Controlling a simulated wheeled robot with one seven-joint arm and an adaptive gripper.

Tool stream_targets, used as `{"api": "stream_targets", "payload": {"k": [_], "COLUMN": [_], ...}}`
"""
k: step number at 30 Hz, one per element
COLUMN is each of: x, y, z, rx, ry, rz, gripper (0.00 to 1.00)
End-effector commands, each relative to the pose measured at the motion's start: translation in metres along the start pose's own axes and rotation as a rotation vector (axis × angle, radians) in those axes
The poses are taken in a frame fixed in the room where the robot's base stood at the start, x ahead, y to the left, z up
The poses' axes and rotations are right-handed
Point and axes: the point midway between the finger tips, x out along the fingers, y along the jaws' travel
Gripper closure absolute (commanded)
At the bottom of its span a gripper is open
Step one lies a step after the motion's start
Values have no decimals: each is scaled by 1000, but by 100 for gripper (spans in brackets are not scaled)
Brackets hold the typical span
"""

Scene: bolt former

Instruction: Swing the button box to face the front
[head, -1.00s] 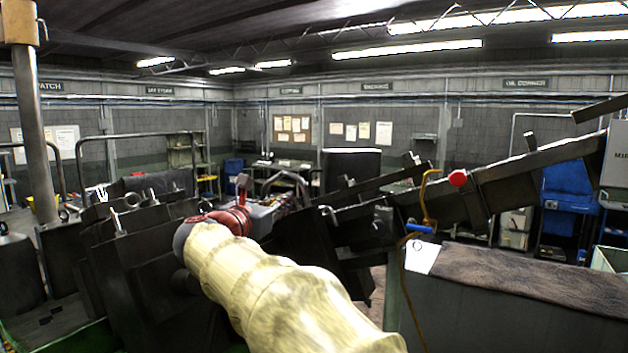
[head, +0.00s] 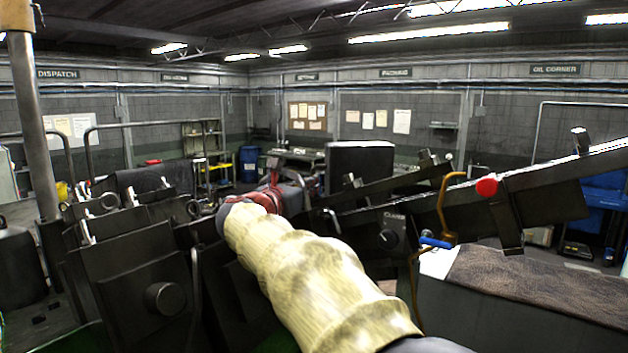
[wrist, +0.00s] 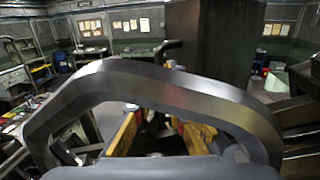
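A plain dark box (head: 360,163), which I take for the button box, stands upright beyond my arm in the head view. In the wrist view it fills the upper right (wrist: 212,50). No buttons show on the sides I see. A bent black handle (wrist: 166,48) sticks out at its left. My gripper (wrist: 160,134) has its two orange-padded fingers apart, short of the handle; a grey shape shows between them, and I cannot tell whether they touch anything. In the head view my gripper (head: 290,190) is small and partly hidden by my pale-sleeved arm.
A long dark inclined rail (head: 540,195) with a red knob (head: 486,187) crosses the right side. A grey cabinet (head: 450,305) with a brown mat (head: 540,280) stands front right. Dark machine blocks (head: 140,280) crowd the left. Open floor shows beyond in the wrist view.

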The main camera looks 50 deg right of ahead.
Motion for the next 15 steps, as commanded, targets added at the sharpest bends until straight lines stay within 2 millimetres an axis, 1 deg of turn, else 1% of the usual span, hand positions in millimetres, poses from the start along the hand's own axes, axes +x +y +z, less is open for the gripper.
{"api": "stream_targets", "payload": {"k": [1, 3, 6, 10, 15], "x": [8, 18, 26, 32, 33], "y": [-1, 0, 0, 0, 0], "z": [1, 1, 1, 0, 0], "rx": [0, 1, 1, 1, 1], "ry": [1, 1, 0, 0, 0], "rz": [-3, -2, -2, -1, 0], "gripper": [86, 86, 86, 86, 86]}}
